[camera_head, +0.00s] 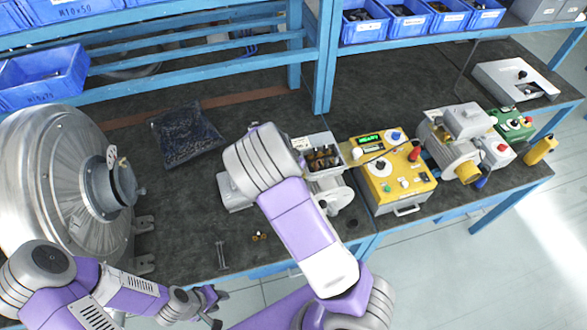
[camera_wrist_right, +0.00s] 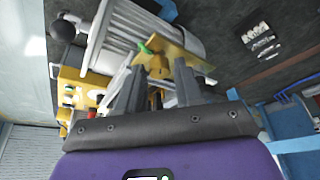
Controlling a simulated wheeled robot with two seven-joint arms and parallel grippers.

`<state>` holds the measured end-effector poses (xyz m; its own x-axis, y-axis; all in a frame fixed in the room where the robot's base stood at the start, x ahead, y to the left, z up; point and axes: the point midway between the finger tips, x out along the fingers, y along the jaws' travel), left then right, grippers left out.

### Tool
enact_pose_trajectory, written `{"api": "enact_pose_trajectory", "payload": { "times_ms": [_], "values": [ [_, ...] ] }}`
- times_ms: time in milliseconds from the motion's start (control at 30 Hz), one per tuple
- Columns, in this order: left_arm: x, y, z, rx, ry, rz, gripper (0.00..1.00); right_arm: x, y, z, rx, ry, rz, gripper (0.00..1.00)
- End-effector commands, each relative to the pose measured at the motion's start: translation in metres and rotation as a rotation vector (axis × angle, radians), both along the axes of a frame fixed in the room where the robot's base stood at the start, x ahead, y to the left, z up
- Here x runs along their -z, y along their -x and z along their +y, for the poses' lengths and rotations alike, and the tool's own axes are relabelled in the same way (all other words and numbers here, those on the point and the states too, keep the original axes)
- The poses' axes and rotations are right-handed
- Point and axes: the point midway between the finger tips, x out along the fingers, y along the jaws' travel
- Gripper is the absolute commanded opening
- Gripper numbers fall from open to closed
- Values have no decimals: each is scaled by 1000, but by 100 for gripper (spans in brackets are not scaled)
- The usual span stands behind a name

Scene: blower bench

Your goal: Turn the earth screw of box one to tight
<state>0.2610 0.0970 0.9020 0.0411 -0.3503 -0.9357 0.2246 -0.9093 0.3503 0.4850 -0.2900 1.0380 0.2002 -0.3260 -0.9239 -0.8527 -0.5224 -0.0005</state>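The motor with the opened grey terminal box (camera_head: 322,157) stands at mid-bench in the head view, partly hidden by my right arm. In the right wrist view my right gripper (camera_wrist_right: 164,68) has its dark fingers at a yellow, brass-like plate (camera_wrist_right: 188,58) beside a ribbed grey motor body (camera_wrist_right: 150,28). A small green part (camera_wrist_right: 145,47) shows at the plate near one fingertip. I cannot tell whether the fingers hold anything, nor make out the earth screw clearly. My left gripper (camera_head: 217,305) is empty, its fingers apart, near the bench's front edge.
A yellow test box (camera_head: 394,180) stands right of the motor, with another motor (camera_head: 460,145) beyond it. A large round metal housing (camera_head: 50,165) fills the left. A black bag (camera_head: 185,135) and small brass parts (camera_head: 259,237) lie on the bench.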

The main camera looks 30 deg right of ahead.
Motion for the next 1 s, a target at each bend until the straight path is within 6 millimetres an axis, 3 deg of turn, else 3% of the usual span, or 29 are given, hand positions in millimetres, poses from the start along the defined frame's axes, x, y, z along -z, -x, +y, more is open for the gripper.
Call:
{"api": "enact_pose_trajectory", "payload": {
  "times_ms": [233,600,1000],
  "values": [
    [-1,0,0,0,0,0,39,-10,1,4,-3,0,-2,35],
    [-4,0,0,0,0,0,39,-63,13,23,-2,-1,-1,35],
    [-4,0,0,0,0,0,39,-70,15,25,0,0,1,35]
  ]
}}
